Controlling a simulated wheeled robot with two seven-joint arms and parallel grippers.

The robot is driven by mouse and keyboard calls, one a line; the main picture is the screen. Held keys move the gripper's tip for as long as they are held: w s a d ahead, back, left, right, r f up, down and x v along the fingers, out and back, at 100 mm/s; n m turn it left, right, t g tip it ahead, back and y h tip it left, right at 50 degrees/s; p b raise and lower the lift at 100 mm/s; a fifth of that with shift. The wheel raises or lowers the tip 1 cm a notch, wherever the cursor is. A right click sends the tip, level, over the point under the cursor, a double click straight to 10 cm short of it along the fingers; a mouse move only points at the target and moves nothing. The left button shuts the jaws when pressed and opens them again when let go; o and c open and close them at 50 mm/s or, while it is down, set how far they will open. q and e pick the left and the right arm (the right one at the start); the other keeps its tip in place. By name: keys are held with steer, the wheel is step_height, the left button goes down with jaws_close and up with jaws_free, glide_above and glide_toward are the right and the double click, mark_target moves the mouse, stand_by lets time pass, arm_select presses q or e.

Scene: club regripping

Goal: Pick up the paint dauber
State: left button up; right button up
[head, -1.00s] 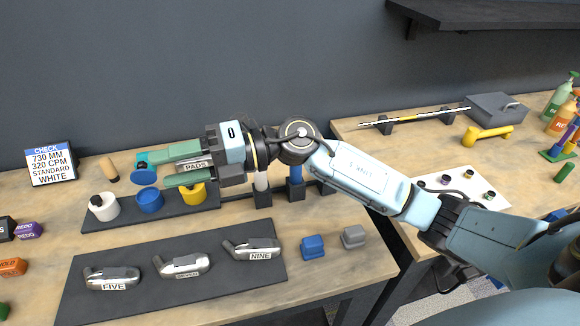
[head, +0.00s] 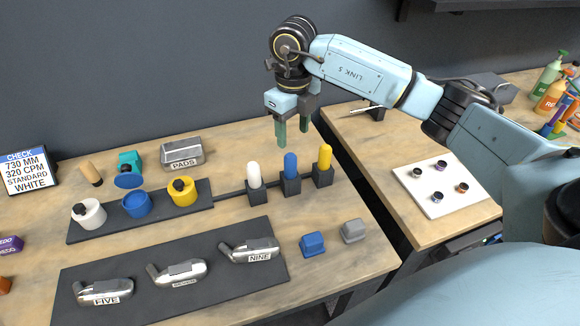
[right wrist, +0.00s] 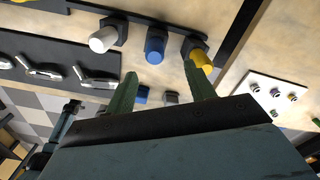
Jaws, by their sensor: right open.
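A tan cylinder with a darker lower end (head: 91,173), which looks like the paint dauber, stands at the back left of the bench in the head view. It does not show clearly in the right wrist view. My right gripper (head: 292,138) is open and empty, pointing down above the back of the bench, behind the holders with the blue and yellow grips. It is well to the right of the tan cylinder. Its two green fingers (right wrist: 160,72) are spread apart in the right wrist view. My left gripper is not in view.
White (head: 89,214), blue (head: 136,204) and yellow (head: 182,191) pots stand on a dark tray. A teal item (head: 130,162) and a PADS box (head: 182,153) stand behind. White (head: 254,175), blue (head: 290,165) and yellow (head: 324,157) grips stand upright in black holders.

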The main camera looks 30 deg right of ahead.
mark_target(291, 156)
step_height(291, 156, down, 3)
steer(key=shift+f, duration=0.1)
steer(key=f, duration=0.2)
steer(key=f+p, duration=0.1)
steer(key=f, duration=0.1)
steer(key=shift+s+a, duration=0.25)
steer(key=shift+a, duration=0.15)
steer(key=shift+f, duration=0.55)
steer(key=c, duration=1.1)
steer(key=shift+o, duration=0.2)
steer(key=shift+r+b, duration=0.35)
steer(key=shift+r, duration=4.7)
